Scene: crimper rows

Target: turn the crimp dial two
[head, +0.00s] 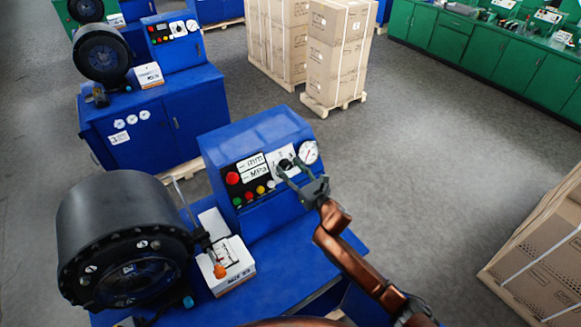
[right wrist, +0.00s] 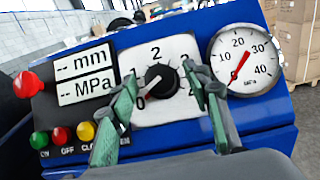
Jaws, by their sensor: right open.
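The crimp dial (right wrist: 161,80) is a black knob on a white plate in the right wrist view, with numbers 0 to 3 showing around it. In the head view the dial (head: 285,164) sits on the blue control box (head: 255,135), partly hidden by my gripper. My right gripper (head: 288,167) is open in front of the dial. In the right wrist view its green-padded fingers (right wrist: 160,78) stand on either side of the knob, with gaps visible. My left gripper is not in view.
A pressure gauge (right wrist: 245,56) is right of the dial; mm and MPa displays (right wrist: 86,75) and coloured buttons (right wrist: 62,137) are left. A black crimper head (head: 125,240) and a small white box (head: 227,268) stand beside the control box. Stacked cartons (head: 335,50) stand behind on the floor.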

